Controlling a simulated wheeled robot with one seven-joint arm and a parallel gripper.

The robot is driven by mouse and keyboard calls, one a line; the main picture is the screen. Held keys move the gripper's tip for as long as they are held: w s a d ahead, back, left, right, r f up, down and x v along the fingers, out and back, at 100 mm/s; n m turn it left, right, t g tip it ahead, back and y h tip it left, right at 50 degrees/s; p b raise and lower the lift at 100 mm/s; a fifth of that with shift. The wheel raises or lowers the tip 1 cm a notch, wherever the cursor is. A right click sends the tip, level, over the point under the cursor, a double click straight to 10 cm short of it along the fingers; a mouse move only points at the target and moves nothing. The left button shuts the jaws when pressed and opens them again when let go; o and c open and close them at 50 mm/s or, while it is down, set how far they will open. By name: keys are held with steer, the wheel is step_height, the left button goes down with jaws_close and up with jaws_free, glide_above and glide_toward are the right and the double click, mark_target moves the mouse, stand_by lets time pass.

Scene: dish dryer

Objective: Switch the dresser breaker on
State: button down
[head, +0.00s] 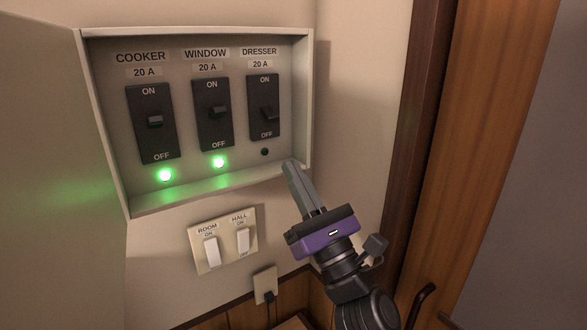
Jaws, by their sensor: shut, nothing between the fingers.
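The dresser breaker (264,106) is a black switch at the right end of the breaker box (306,100), under a label reading DRESSER 20 A. Its lever (268,113) sits low, toward OFF, and the small lamp (265,152) under it is dark. My gripper (291,165) is shut and empty. Its fingertips are below and to the right of the dresser breaker, by the box's lower right corner. I cannot tell whether they touch the box edge.
The cooker breaker (153,121) and window breaker (213,113) have green lamps lit below them. The box door (70,150) hangs open at left. Room and hall switches (222,239) and a plugged socket (265,284) are below. A wooden frame (490,150) stands at right.

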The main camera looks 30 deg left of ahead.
mark_target(269, 114)
steer(key=p+x, duration=0.2)
steer(key=x, duration=0.5)
steer(key=shift+w+a+r, duration=0.1)
steer(key=shift+a+r, duration=0.1)
steer(key=shift+a, duration=0.05)
